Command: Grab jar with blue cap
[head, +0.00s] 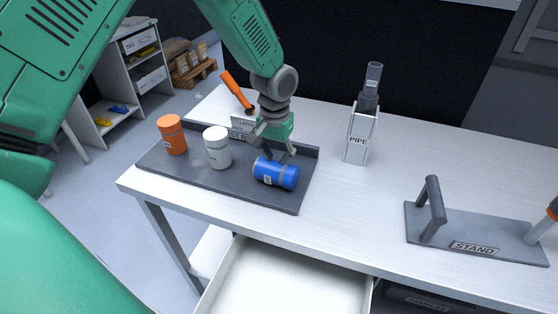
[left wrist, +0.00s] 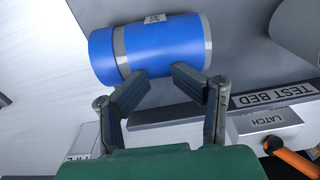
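A blue jar (head: 268,172) lies on its side on the dark grey tray (head: 240,188), near its right end. A grey band sets off its blue cap (head: 291,177) at the right end in the head view; in the left wrist view the blue jar (left wrist: 165,48) has its cap (left wrist: 103,57) at the left. My left gripper (head: 274,150) is just above and behind the jar. Its two fingers (left wrist: 160,73) are apart, with the tips overlapping the jar's near side in the wrist view; whether they touch it I cannot tell. My right gripper is not in view.
A white jar (head: 217,150) and an orange jar (head: 172,136) stand upright on the tray. An orange-handled latch (head: 237,91) is behind. A PIPE holder (head: 358,138) and a STAND (head: 475,238) are to the right. An open drawer (head: 285,282) juts out below the table edge.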

